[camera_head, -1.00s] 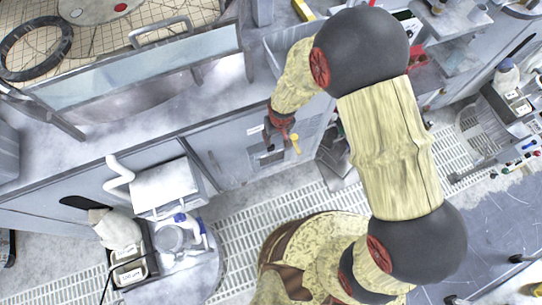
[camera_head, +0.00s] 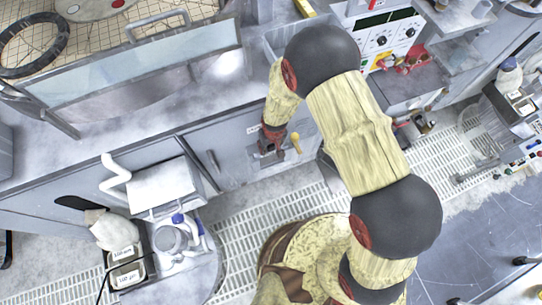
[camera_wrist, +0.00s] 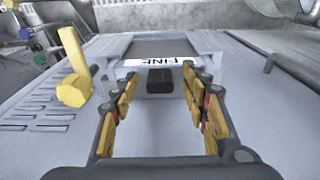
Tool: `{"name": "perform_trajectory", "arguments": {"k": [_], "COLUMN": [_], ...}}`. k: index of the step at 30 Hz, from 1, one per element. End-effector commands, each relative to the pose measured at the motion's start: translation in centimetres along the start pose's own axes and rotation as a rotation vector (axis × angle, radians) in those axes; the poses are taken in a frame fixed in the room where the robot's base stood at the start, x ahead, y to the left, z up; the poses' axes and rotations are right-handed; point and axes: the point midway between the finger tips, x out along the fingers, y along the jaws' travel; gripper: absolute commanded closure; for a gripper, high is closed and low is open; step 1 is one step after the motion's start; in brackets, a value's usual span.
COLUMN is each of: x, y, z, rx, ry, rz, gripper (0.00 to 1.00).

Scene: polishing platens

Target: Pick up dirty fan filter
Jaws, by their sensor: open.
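The cabinet front has a recessed slot (camera_wrist: 202,42) with a white label (camera_wrist: 150,62), whose lettering is only partly readable. A dark block like a pull tab (camera_wrist: 160,80) sticks out below the label. I take this to be the fan filter's front; the filter body is hidden, and its dirt cannot be made out. My gripper (camera_wrist: 160,92) is open and empty, its fingers pointing at the slot, one on each side of the tab. No contact shows. In the head view my gripper (camera_head: 270,146) is at the cabinet front, hiding most of the slot.
A yellow handle (camera_wrist: 73,72) juts from the cabinet left of the slot, close to my fingers. In the head view it (camera_head: 296,142) is right of my gripper. A white box (camera_head: 165,185) and a cluttered round stand (camera_head: 200,275) are at lower left. Grated floor (camera_head: 245,220) lies below.

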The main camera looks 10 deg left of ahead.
Motion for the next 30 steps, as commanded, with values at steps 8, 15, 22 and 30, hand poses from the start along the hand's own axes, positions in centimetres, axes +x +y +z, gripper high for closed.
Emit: {"name": "perform_trajectory", "arguments": {"k": [8, 15, 22, 30], "x": [-0.10, -0.10, -0.10, -0.10], "y": [0.00, 0.00, 0.00, 0.00], "z": [-0.01, 0.00, 0.00, 0.00], "rx": [0.000, 0.000, 0.000, 0.000], "ry": [0.000, 0.000, 0.000, 0.000], "rz": [0.000, 0.000, 0.000, 0.000], "gripper": [0.65, 0.78, 0.92, 1.00]}}
